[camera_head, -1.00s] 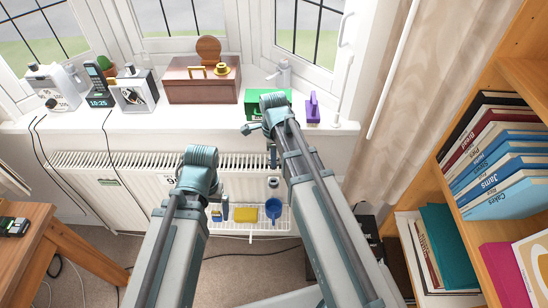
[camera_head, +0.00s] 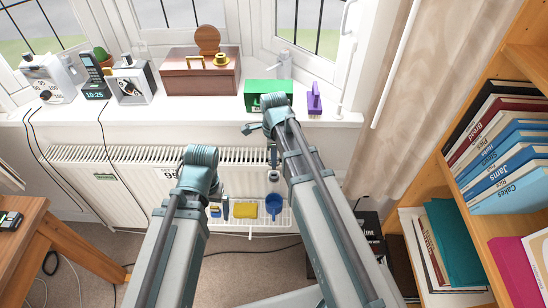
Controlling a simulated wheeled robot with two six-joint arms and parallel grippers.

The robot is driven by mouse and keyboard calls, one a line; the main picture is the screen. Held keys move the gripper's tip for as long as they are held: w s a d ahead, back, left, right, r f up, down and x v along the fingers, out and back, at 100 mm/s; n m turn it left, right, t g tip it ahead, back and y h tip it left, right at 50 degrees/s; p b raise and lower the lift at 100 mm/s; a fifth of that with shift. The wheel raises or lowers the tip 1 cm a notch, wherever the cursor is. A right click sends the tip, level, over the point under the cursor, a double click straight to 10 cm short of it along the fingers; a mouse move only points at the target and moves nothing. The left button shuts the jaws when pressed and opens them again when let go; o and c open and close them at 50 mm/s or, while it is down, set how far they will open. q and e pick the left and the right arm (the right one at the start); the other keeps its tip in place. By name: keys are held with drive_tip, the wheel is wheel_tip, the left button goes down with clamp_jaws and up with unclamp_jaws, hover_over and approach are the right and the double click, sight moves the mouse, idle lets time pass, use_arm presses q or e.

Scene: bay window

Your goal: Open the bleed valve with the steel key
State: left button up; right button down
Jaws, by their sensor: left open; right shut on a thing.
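My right gripper (camera_head: 272,155) points down in front of the right end of the white radiator (camera_head: 110,180), below the sill. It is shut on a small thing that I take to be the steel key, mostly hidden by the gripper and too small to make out. A small grey-and-white round fitting (camera_head: 273,176) shows just below it. I cannot tell whether this is the bleed valve or whether the gripper touches it. My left gripper (camera_head: 217,190) is open, low in front of the radiator and left of the right one, partly hidden by its own wrist.
A white wire tray (camera_head: 250,222) below the radiator holds a yellow sponge (camera_head: 245,206), a blue cup (camera_head: 274,203) and small bottles. The sill bears a wooden box (camera_head: 190,82), a green box (camera_head: 267,87) and a purple object (camera_head: 314,100). A bookcase (camera_head: 508,120) stands right, a wooden table (camera_head: 25,235) left.

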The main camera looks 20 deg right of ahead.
drive_tip(key=shift+f+b, duration=0.7)
drive_tip(key=shift+f, duration=0.35)
drive_tip(key=shift+f+b, duration=1.65)
idle(0.5)
drive_tip(key=c, duration=0.8)
unclamp_jaws()
drive_tip(key=shift+r, duration=0.15)
wheel_tip(320, 180, up, 14)
drive_tip(key=p, duration=1.4)
drive_tip(key=shift+f, duration=0.2)
